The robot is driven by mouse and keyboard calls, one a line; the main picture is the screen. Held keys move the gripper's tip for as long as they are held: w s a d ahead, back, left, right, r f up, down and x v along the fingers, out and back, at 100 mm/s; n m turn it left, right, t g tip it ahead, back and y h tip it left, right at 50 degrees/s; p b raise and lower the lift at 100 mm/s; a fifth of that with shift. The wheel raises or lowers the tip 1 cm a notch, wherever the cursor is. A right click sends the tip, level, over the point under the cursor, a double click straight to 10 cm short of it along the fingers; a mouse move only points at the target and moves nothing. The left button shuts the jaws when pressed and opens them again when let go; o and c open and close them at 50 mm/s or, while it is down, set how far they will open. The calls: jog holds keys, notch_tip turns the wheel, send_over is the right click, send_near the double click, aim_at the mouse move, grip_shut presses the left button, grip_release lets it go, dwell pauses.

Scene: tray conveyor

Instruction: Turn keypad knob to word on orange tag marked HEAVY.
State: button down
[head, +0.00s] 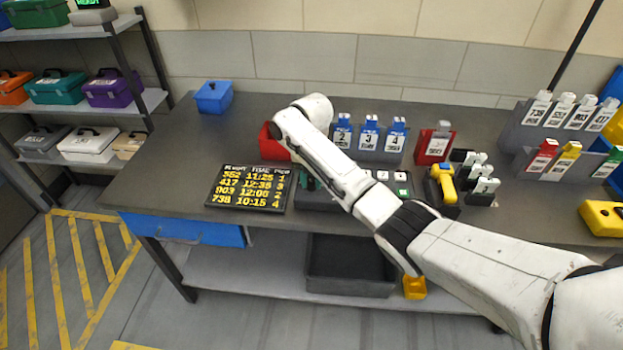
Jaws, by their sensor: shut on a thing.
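A dark keypad panel (318,201) lies on the grey counter, largely covered by my white arm. Its white and green buttons (403,190) show to the right of the arm. A small teal part (307,182) shows beside the arm at the panel's left end; I cannot tell if it is the knob. My arm reaches from the lower right over the panel. Its jaws are hidden behind the arm, so what they touch does not show. I cannot make out an orange tag marked HEAVY.
A flight board (249,188) lies left of the panel. A red box (272,145) is behind it, a blue box (213,97) at the far left. Blue numbered holders (369,134), a red holder (435,146) and a yellow scanner-like tool (444,183) stand right. Toolboxes fill the left shelves.

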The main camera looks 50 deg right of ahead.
jog(key=m+p, duration=0.2)
jog(key=m, duration=0.1)
jog(key=shift+r+m, duration=0.15)
jog(key=shift+m, duration=0.25)
jog(key=m+p, duration=0.2)
jog(key=m, duration=0.3)
jog(key=m+p, duration=0.1)
jog(key=m, duration=0.3)
jog(key=shift+m+p, duration=0.3)
jog(key=shift+m, duration=0.1)
jog(key=shift+w+m+p, duration=0.1)
jog(key=shift+m+p, duration=0.25)
jog(key=shift+m, duration=1.65)
jog(key=c, duration=0.8)
grip_release()
jog(key=shift+c, duration=0.2)
